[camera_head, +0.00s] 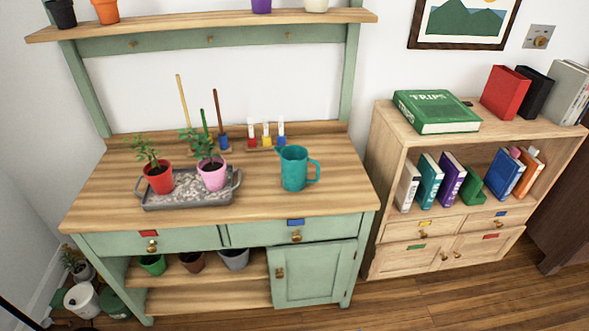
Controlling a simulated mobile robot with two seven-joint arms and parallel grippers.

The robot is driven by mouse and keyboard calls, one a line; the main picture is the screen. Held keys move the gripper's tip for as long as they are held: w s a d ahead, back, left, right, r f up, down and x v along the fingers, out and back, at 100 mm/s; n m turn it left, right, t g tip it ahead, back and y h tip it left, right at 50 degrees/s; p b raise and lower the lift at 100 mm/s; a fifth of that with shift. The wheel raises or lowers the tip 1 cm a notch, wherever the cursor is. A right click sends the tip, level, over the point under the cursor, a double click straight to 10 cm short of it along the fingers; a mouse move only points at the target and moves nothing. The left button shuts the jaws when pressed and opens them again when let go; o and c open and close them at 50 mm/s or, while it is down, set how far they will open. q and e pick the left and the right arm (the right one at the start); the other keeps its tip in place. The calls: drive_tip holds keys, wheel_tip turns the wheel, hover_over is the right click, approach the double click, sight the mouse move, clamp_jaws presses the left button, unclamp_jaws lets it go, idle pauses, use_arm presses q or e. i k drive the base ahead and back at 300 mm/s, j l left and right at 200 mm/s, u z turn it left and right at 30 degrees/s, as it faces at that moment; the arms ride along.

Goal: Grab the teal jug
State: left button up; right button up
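The teal jug (293,170) stands upright on the right part of the wooden top of the green potting bench (260,203). Its handle points right and its spout points to the upper left. Nothing covers it and nothing touches its sides. Neither of my grippers shows in the head view.
Left of the jug is a grey tray (190,203) with a red pot (158,179) and a pink pot (211,176) holding plants. Small coloured tubes (266,138) stand behind the jug. A bookcase (383,150) stands to the right. The bench top's front right is clear.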

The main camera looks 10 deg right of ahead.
sight(297, 170)
drive_tip(key=i+j+z, duration=0.2)
drive_tip(key=j, duration=0.15)
drive_tip(key=j+z, duration=0.2)
drive_tip(key=j, duration=0.15)
drive_tip(key=i+j+z, duration=0.2)
drive_tip(key=j, duration=0.2)
drive_tip(key=i+j, duration=0.2)
drive_tip(key=i, duration=0.3)
drive_tip(key=l+z, duration=0.05)
